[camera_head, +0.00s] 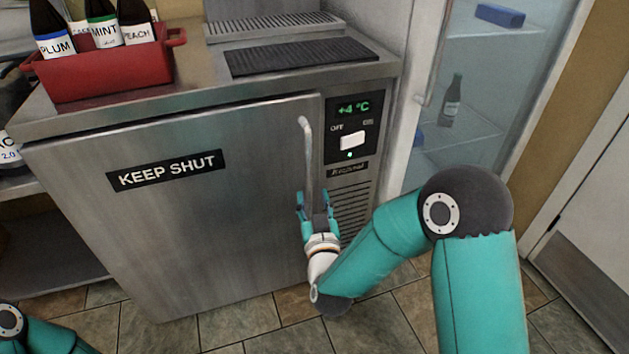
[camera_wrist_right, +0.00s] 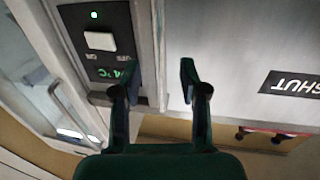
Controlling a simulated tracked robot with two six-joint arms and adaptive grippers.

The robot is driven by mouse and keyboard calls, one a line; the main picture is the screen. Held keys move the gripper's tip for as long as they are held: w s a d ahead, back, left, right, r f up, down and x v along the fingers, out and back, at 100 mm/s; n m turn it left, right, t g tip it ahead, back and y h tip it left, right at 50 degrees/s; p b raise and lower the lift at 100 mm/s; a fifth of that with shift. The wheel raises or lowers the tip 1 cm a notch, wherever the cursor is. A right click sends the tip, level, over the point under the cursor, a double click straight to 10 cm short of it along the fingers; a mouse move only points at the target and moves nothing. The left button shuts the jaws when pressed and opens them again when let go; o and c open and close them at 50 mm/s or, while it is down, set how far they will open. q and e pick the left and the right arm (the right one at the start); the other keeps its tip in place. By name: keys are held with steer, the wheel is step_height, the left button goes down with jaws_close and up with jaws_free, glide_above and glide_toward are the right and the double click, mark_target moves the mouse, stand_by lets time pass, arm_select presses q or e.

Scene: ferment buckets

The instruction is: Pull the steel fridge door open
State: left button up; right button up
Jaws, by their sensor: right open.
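The steel fridge door (camera_head: 220,230) is shut, flush with the cabinet front, and bears a KEEP SHUT label (camera_head: 167,170). Its upright bar handle (camera_head: 308,150) runs along the door's right edge. My right gripper (camera_head: 315,200) is open at the lower part of this handle. In the right wrist view, which is turned upside down, the gripper's two fingers (camera_wrist_right: 160,80) stand apart, with the handle (camera_wrist_right: 158,40) in line between them. I cannot tell whether they touch it. The label (camera_wrist_right: 293,85) shows there too. My left gripper is out of view; only part of its arm shows at bottom left.
A control panel (camera_head: 352,130) with a green display and white switch sits right of the door. A red crate (camera_head: 95,78) of bottles and a black mat (camera_head: 290,57) are on top. A glass-door cabinet (camera_head: 480,100) stands at right. Tiled floor (camera_head: 240,322) lies in front.

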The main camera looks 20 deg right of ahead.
mark_target(309, 181)
steer(key=w, duration=0.5)
steer(key=w+d, duration=0.1)
steer(key=w, duration=0.1)
steer(key=shift+w+d, duration=0.1)
steer(key=shift+w, duration=0.15)
steer(key=shift+c, duration=0.3)
jaws_close()
